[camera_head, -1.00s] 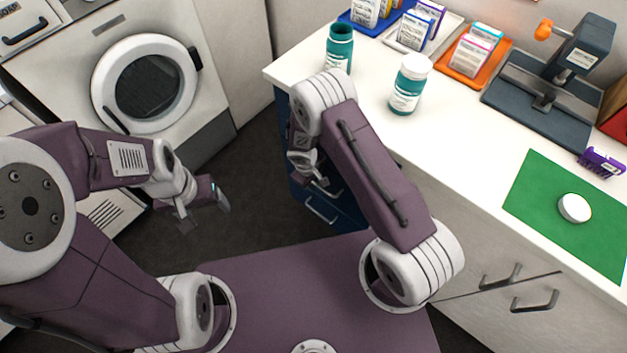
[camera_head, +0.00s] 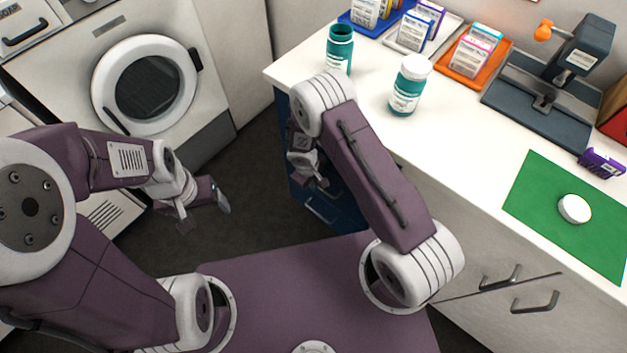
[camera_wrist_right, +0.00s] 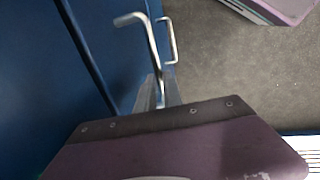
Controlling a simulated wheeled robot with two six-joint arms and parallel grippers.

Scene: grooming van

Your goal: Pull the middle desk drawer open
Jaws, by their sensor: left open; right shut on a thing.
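The blue desk drawer unit (camera_head: 345,207) stands under the white counter, mostly hidden behind my right arm. My right gripper (camera_head: 320,182) is at its front. In the right wrist view, my right gripper (camera_wrist_right: 158,92) is shut on a silver bar handle (camera_wrist_right: 150,45) on the blue front (camera_wrist_right: 35,90). A second handle (camera_wrist_right: 171,42) shows just beyond it, free. A lower handle (camera_head: 321,211) is visible below my gripper in the head view. I cannot tell how far any drawer stands out. My left gripper (camera_head: 203,208) is open and empty, over the floor.
A washing machine (camera_head: 150,85) stands at the back left. On the counter (camera_head: 440,130) are an open teal bottle (camera_head: 339,50), a capped one (camera_head: 409,88), trays of boxes and a green mat (camera_head: 540,205). Dark floor (camera_head: 255,190) is clear between my arms.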

